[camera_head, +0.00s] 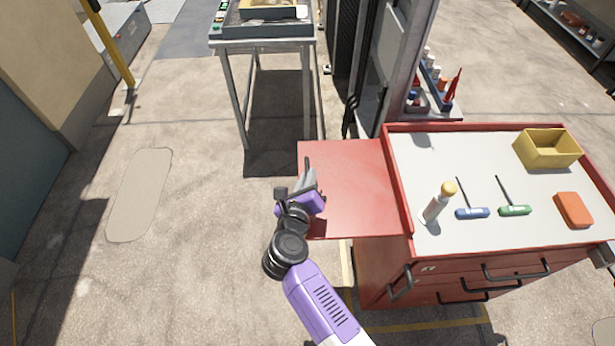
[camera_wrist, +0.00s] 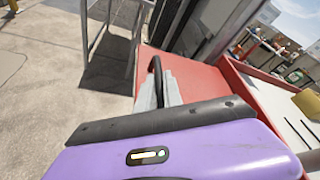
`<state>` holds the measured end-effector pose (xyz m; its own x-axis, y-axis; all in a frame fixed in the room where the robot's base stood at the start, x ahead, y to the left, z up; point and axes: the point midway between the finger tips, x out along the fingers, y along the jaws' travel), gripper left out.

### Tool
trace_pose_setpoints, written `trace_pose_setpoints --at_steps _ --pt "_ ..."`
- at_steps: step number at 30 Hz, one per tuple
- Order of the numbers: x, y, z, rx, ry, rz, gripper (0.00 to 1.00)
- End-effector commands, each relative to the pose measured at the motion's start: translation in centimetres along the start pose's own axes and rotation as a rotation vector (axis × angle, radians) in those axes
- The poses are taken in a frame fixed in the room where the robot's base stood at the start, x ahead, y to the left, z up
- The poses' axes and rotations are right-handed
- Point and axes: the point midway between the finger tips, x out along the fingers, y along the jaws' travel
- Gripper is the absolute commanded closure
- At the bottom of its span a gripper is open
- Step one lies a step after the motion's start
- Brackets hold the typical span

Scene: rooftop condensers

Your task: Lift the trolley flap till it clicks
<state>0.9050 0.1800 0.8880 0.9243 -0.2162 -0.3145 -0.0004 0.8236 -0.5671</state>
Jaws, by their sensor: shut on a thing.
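The red trolley (camera_head: 395,285) stands at the right, with its red flap (camera_head: 355,185) reaching out from its left side. The flap looks roughly level, a little below the tray rim; its exact angle is hard to tell. My gripper (camera_head: 309,180) is at the flap's free left edge. In the wrist view its grey fingers (camera_wrist: 168,92) are shut on the black flap handle (camera_wrist: 156,72), whose curved end shows beyond them. The gripped part of the handle is hidden. The flap also shows in the wrist view (camera_wrist: 200,80).
A metal table (camera_head: 262,45) stands behind. Floor to the left is clear.

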Motion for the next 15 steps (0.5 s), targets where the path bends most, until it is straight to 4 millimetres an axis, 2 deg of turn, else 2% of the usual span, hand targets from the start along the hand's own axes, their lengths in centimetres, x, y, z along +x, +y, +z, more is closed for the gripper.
trace_pose_setpoints --at_steps 5,6,15 --pt "0.01 0.06 -0.05 0.0 0.001 0.001 1.0" --pt "0.02 0.06 -0.06 -0.001 0.001 0.001 0.81" --pt "-0.02 0.01 -0.06 -0.001 0.001 0.0 0.8"
